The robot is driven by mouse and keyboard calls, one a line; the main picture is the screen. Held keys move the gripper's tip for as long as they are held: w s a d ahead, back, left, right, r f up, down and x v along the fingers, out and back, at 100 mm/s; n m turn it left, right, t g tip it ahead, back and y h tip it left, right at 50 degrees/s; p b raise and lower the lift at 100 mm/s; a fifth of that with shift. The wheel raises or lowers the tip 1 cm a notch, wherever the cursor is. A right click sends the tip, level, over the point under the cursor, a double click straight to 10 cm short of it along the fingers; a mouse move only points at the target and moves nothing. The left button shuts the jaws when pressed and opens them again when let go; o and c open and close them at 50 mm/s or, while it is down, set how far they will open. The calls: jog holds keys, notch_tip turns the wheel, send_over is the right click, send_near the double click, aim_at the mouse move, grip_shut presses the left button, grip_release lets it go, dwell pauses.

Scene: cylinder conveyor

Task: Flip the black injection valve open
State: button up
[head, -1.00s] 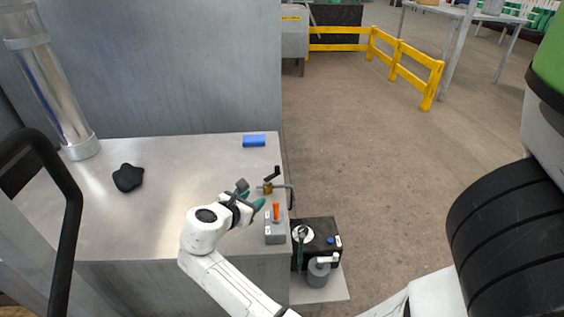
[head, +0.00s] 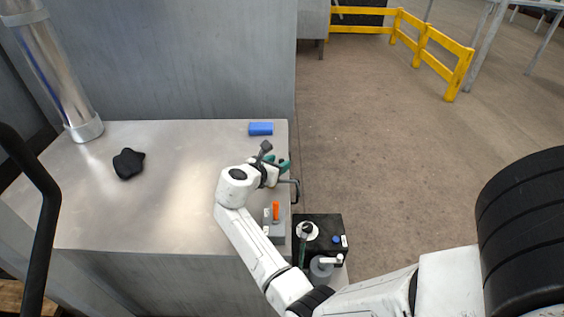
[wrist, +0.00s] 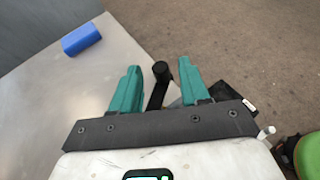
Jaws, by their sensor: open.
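The black injection valve shows in the wrist view as a black lever (wrist: 158,85) with a round knob end. It stands between the two green fingers of my gripper (wrist: 159,66). I see gaps on both sides of the knob; whether the lever's lower part touches a finger I cannot tell. In the head view my gripper (head: 281,166) is over the right edge of the metal table (head: 190,220), and the wrist and fingers hide most of the valve. The valve's body is hidden. My gripper is open.
A blue block (head: 261,129) lies near the table's back right corner. A grey box with an orange lever (head: 276,210) sits at the right edge, close to my arm. A black unit (head: 325,228) stands beside the table. A black lump (head: 128,163) lies at left.

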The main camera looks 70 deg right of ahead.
aim_at(280, 162)
jog(key=shift+x, duration=1.55)
grip_shut()
